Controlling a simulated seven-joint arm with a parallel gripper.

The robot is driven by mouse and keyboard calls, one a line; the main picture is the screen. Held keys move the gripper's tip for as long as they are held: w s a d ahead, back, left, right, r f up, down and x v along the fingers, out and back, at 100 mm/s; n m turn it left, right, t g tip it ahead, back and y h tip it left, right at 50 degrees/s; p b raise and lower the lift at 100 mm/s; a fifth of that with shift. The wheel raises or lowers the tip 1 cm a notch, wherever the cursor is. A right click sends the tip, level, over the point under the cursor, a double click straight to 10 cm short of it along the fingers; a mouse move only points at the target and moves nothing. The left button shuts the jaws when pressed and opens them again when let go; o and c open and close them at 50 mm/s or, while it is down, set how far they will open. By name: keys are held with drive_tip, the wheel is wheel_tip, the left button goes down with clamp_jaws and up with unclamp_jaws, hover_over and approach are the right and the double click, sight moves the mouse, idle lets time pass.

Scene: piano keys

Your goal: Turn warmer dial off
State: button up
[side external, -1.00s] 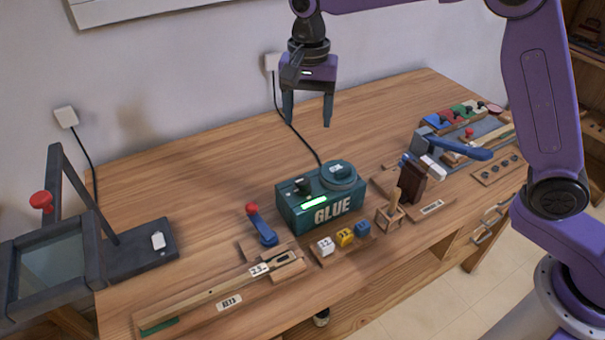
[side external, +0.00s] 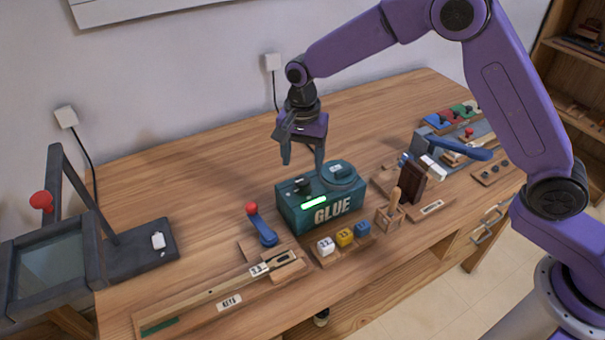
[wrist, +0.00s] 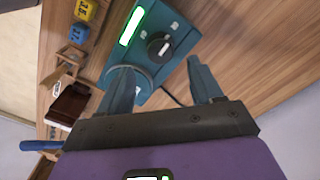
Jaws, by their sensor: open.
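The glue warmer (side external: 320,212) is a teal box marked GLUE, with a lit green strip on top and a round pot lid at its right. Its black warmer dial (side external: 301,185) sits on top at the left. The dial also shows in the wrist view (wrist: 159,45), with a pale pointer mark, beyond the fingertips. My gripper (side external: 303,163) points down just above and behind the warmer, apart from the dial. In the wrist view my gripper (wrist: 160,80) is open and empty, its two fingers spread wide.
A red-knobbed blue lever (side external: 260,228) stands left of the warmer. Numbered blocks (side external: 345,238) lie in front. A wooden holder (side external: 390,216) and a blue-handled device (side external: 455,146) stand to the right. A dark framed press (side external: 50,265) is at far left. The back of the table is clear.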

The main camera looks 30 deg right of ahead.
sight(302, 180)
drive_tip(key=shift+f, duration=2.75)
drive_tip(key=shift+c, duration=0.3)
drive_tip(key=c, duration=1)
